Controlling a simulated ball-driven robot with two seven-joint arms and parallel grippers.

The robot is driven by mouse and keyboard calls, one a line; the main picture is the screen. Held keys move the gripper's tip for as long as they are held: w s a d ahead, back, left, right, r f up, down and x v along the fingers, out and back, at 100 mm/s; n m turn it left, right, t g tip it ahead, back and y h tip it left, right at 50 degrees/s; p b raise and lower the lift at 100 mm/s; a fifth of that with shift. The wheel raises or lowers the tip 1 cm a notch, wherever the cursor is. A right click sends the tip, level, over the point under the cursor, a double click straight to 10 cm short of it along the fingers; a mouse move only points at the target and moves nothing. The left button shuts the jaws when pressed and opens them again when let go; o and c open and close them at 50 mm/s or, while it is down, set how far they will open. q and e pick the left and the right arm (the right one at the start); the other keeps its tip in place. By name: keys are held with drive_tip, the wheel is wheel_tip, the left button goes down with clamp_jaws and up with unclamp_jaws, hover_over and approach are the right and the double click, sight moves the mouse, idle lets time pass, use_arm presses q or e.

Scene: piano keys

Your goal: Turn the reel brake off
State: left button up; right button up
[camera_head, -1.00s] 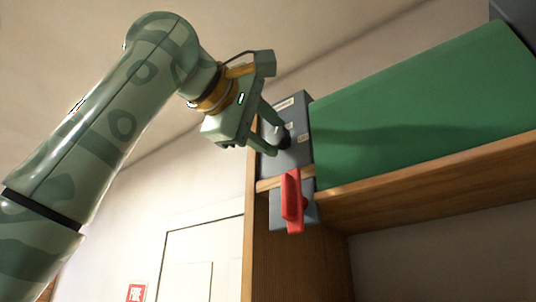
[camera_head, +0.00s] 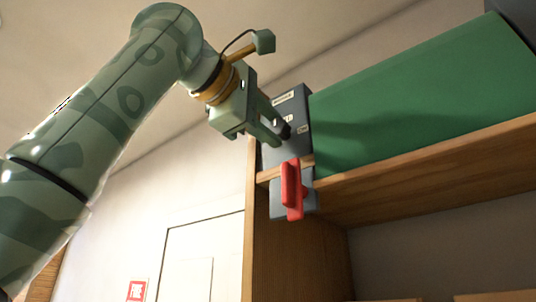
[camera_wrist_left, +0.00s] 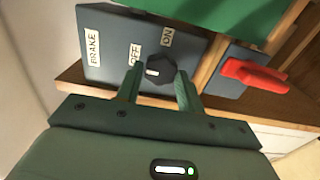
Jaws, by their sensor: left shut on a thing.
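The grey brake box (camera_head: 297,112) stands at the left end of a wooden shelf. In the left wrist view the box face (camera_wrist_left: 108,70) carries the labels BRAKE, OFF and ON. A black knob (camera_wrist_left: 160,69) sits below the OFF and ON labels. The white mark on the knob lies on its left side, on the OFF side. My left gripper (camera_head: 281,134) reaches the box from the left. Its two green fingers (camera_wrist_left: 159,82) stand on either side of the knob and are shut on it. The fingers partly hide the knob in the head view. My right gripper is out of view.
A red lever (camera_head: 291,189) on a grey block sits just below the box; it also shows in the left wrist view (camera_wrist_left: 254,75). A long green block (camera_head: 420,105) fills the shelf to the right. The wooden shelf edge (camera_head: 430,165) runs below it.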

use_arm(q)
drive_tip(key=shift+f, duration=0.1)
drive_tip(key=o, duration=1)
drive_tip(key=shift+w, duration=0.1)
drive_tip(key=shift+c, duration=0.2)
drive_tip(key=shift+s+a+b, duration=0.25)
drive_tip(key=shift+s+b, duration=0.05)
drive_tip(key=shift+s, duration=0.1)
drive_tip(key=b+v, duration=0.5)
drive_tip(key=v, duration=1)
drive_tip(key=shift+s, duration=0.2)
drive_tip(key=shift+a, duration=0.1)
